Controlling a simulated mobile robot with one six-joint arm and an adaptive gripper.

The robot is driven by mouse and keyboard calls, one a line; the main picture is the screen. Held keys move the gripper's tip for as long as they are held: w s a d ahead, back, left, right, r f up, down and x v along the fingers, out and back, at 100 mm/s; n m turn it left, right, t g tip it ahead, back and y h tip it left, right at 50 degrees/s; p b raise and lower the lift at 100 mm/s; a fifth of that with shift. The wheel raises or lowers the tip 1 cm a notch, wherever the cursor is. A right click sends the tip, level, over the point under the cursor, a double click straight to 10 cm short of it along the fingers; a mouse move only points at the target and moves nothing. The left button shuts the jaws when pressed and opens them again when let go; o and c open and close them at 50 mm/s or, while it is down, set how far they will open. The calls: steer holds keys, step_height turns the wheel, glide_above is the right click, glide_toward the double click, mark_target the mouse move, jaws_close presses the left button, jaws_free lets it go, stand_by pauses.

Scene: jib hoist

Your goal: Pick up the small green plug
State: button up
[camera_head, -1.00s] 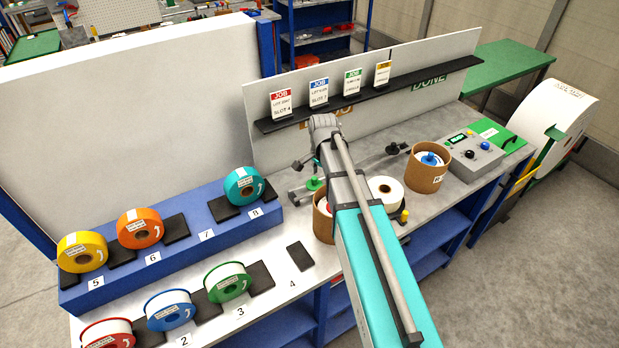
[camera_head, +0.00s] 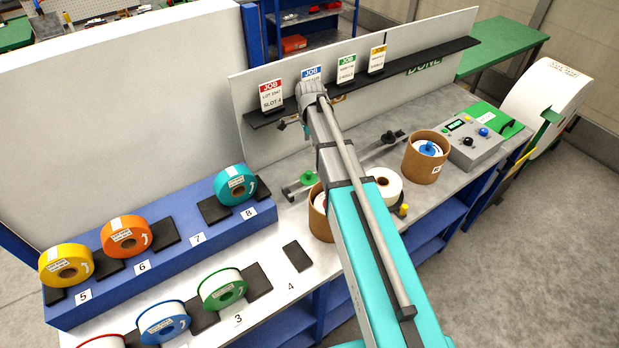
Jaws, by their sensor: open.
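The small green plug (camera_head: 307,178) sits on a dark stand on the grey bench, left of my arm, in the head view. It is upright, and part of its stand is hidden by my arm. My gripper (camera_head: 283,124) shows small and dark at the far end of the arm, in front of the card ledge. It is open and looks empty. It is above and behind the plug in the picture, apart from it.
Two cardboard tubs, one with a blue plug (camera_head: 430,149), stand near a white roll (camera_head: 383,185) and a yellow plug (camera_head: 403,209). A control box (camera_head: 470,145) is at the right. Job cards stand on a black ledge (camera_head: 420,61).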

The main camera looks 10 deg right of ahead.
mark_target(308, 171)
steer(key=f+b, duration=0.8)
steer(key=shift+s+a+f, duration=0.1)
steer(key=shift+a+f, duration=0.1)
steer(key=shift+f, duration=0.1)
stand_by(0.3)
steer(key=shift+b, duration=0.35)
steer(key=shift+s+a+f+b, duration=0.15)
steer(key=shift+f+b, duration=2.35)
steer(key=shift+f, duration=0.1)
steer(key=c, duration=1)
steer(key=shift+r, duration=0.25)
step_height(308, 171, up, 10)
steer(key=p, duration=1)
steer(key=shift+f, duration=0.2)
